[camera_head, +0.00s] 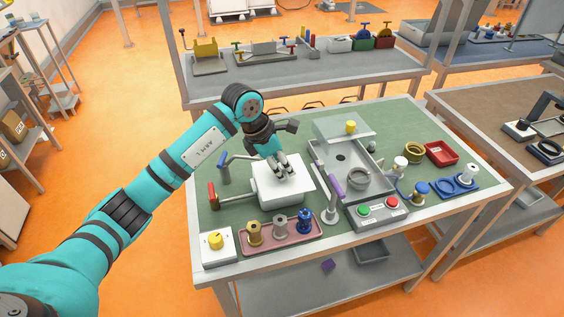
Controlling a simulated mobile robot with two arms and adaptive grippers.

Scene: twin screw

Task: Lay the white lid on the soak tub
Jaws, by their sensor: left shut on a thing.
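The grey open basin (322,161) just to the right appears to be the soak tub. It has a dark round spot on its floor. My right gripper is out of view.
A pale plate with a yellow knob (351,127) is at the basin's back. A red-handled lever (212,194) is left of the lid. A pink tray (282,236) with several fittings is in front. A button box (378,211), a purple-handled tool (336,186) and a red tray (441,153) crowd the right.

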